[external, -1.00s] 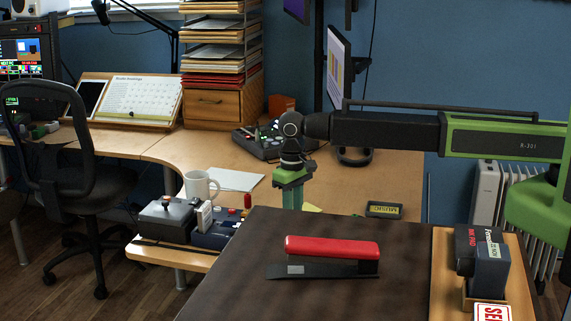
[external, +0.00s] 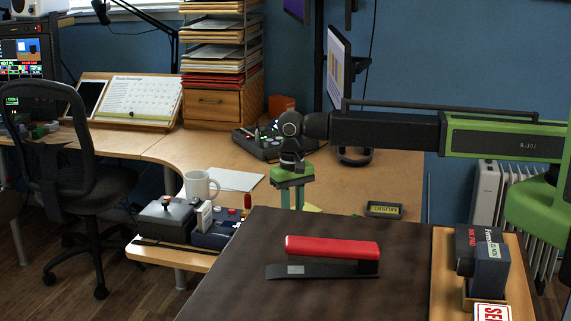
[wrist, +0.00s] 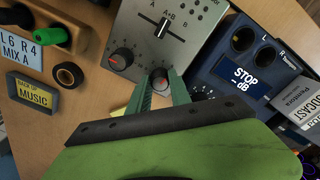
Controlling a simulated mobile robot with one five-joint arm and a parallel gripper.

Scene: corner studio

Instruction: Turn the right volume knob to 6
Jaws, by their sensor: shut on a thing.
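A grey mixer panel (wrist: 150,22) with a slider marked A+B shows in the wrist view. Its left knob (wrist: 122,59) is dark, with a printed scale around it. The right knob (wrist: 159,73) is dark and sits between the two green fingertips of my gripper (wrist: 161,84), which is shut on it. The fingers cover most of the right knob's scale, so its pointer and number cannot be read. In the external view my gripper (external: 292,196) points down beyond the dark desk mat, and the panel and knobs are hidden there.
In the wrist view, a blue STOP dB box (wrist: 243,75) stands close on the right and a MUSIC label (wrist: 33,95) lies left. In the external view, a red stapler (external: 331,247) lies on the near mat, with a white mug (external: 198,186) to the left.

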